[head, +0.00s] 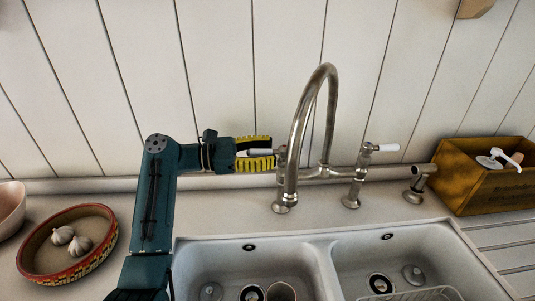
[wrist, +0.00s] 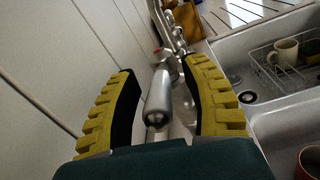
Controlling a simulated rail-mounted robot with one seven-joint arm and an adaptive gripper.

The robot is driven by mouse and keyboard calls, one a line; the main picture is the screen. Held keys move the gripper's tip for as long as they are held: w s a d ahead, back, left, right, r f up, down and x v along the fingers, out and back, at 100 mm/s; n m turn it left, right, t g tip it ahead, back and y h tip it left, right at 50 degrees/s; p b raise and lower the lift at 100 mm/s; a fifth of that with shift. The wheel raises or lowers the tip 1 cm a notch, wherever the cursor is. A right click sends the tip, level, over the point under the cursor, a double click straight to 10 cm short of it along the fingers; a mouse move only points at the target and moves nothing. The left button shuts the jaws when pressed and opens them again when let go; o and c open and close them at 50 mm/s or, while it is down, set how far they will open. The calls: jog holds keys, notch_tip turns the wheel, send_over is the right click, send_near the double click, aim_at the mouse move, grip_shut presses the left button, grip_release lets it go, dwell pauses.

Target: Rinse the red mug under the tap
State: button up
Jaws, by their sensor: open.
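The steel tap (head: 328,95) arches over the double sink. My gripper (head: 262,152) is at its left side, level with the left lever. In the wrist view the pale lever handle (wrist: 158,98) lies between the yellow-padded fingers, which are apart; I cannot tell whether either touches it. The red mug (wrist: 309,162) is cut off at the wrist view's lower right corner. In the head view a mug (head: 281,292) stands in the left basin, cut off by the bottom edge. I see no water running from the spout.
A wire rack (head: 418,294) sits in the right basin, with a cream mug (wrist: 286,50). A garlic bowl (head: 68,243) is on the left counter. A wooden box (head: 482,178) stands at right. The plank wall (head: 225,60) is close behind my gripper.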

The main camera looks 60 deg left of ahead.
jog(key=shift+c, duration=0.3)
grip_shut()
jog(key=shift+r, duration=0.1)
